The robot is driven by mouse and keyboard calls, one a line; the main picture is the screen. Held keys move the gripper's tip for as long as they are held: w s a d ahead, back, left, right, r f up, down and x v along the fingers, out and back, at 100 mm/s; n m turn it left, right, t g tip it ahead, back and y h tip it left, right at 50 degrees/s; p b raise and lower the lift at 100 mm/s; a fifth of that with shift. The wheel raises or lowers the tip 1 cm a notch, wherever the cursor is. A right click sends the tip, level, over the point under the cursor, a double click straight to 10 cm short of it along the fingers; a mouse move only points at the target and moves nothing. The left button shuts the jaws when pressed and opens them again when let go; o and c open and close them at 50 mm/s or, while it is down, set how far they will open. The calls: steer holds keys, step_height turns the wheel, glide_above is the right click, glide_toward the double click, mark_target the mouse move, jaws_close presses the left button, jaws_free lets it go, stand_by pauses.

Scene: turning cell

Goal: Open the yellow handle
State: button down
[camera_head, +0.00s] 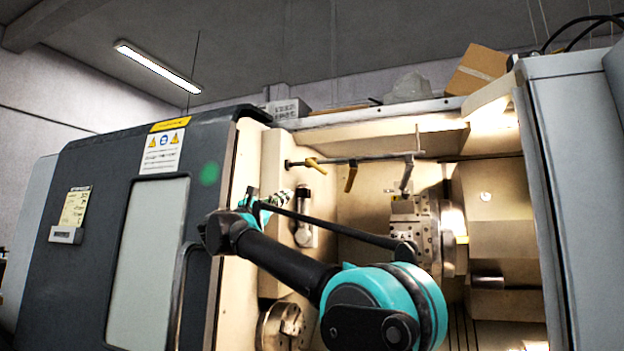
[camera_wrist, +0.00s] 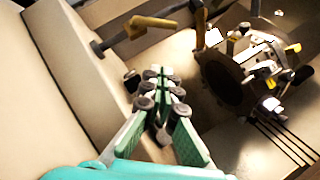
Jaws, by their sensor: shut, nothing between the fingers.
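Two yellow handles sit on a grey pipe inside the open machine. In the head view, one handle (camera_head: 316,165) lies at a slant along the pipe on the left. The other handle (camera_head: 351,178) hangs down farther right. In the wrist view, the left handle (camera_wrist: 152,22) lies across the top, and the right handle (camera_wrist: 200,28) stands beside it. My gripper (camera_wrist: 161,82) is shut and empty, below the left handle and apart from it. In the head view, my gripper (camera_head: 280,198) is below and left of the handles, partly hidden by the arm.
The grey pipe (camera_head: 385,157) runs along the upper interior. A round chuck (camera_head: 430,232) is on the right; another (camera_head: 283,324) is low on the left. The dark machine door (camera_head: 90,210) is at the left. The pale inner wall (camera_wrist: 65,75) is close beside my gripper.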

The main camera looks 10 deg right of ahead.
glide_toward(321, 168)
steer(key=shift+w+d, duration=2.2)
steer(key=shift+w, duration=0.25)
steer(key=shift+r+n, duration=0.3)
steer(key=shift+r, duration=0.2)
steer(key=shift+s+d+r+n+t, duration=0.1)
steer(key=shift+s+d+n+t, duration=0.1)
steer(key=shift+n+t, duration=0.4)
steer(key=shift+s+d+r+n+t, duration=0.1)
steer(key=shift+d+r+n+t, duration=0.15)
steer(key=shift+n, duration=0.55)
steer(key=shift+s+d+r+n+t+y, duration=0.2)
steer(key=shift+d+r+n+t+y, duration=0.15)
steer(key=shift+n+t, duration=0.4)
steer(key=shift+s+d+r+n+t+y, duration=0.25)
steer(key=shift+r+n+t+y, duration=0.15)
steer(key=shift+n, duration=0.5)
steer(key=shift+s+d+r+n+t+y, duration=0.2)
steer(key=shift+d+r+n+t+y, duration=0.15)
steer(key=shift+n+t, duration=0.4)
